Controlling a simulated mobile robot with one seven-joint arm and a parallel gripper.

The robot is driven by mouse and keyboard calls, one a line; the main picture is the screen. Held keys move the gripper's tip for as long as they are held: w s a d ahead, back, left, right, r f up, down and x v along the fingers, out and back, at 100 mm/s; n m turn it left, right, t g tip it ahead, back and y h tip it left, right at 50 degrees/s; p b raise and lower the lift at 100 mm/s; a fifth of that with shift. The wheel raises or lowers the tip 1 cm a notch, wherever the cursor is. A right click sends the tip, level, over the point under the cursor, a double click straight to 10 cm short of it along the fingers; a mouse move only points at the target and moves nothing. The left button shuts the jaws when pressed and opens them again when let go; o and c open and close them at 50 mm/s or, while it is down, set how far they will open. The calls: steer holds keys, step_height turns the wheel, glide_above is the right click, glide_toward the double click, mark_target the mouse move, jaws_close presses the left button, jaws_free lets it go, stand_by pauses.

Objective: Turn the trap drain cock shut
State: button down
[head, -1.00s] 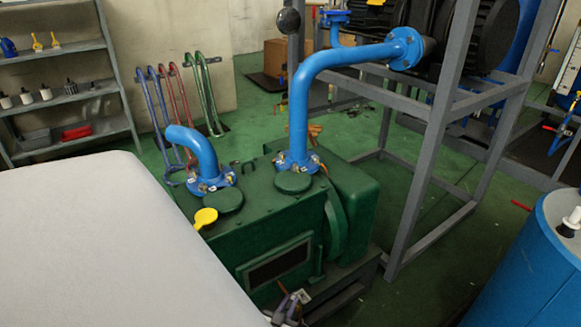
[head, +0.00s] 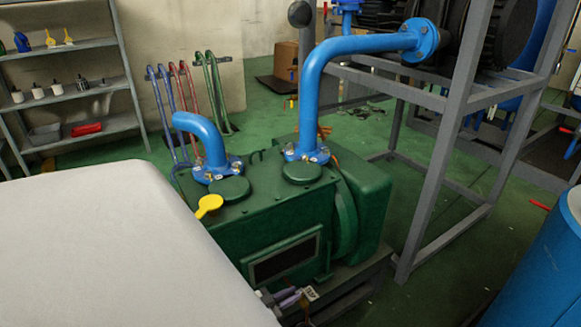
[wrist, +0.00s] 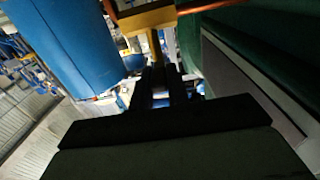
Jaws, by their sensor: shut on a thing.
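In the wrist view, the two dark fingers of my gripper (wrist: 162,84) are close together on a narrow ochre handle (wrist: 157,42), which looks like the handle of the trap drain cock. It runs up from the fingertips to a wider ochre block (wrist: 150,19). The wrist view is dark, and the fingers hide the gripped end, so I cannot tell the cock's angle. In the head view my gripper cannot be made out clearly.
A blue tank (wrist: 70,45) stands left of my gripper in the wrist view. A copper-coloured pipe (wrist: 210,4) crosses above it, and a green body (wrist: 245,40) is close on the right. The head view shows a green pump (head: 285,225) beside a grey frame (head: 440,170).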

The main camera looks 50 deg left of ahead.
steer(key=shift+w, duration=0.1)
steer(key=c, duration=1.4)
jaws_free()
steer(key=shift+o, duration=0.2)
steer(key=s+a+b, duration=0.1)
steer(key=s, duration=1.2)
steer(key=shift+s+a, duration=0.25)
steer(key=shift+s, duration=0.15)
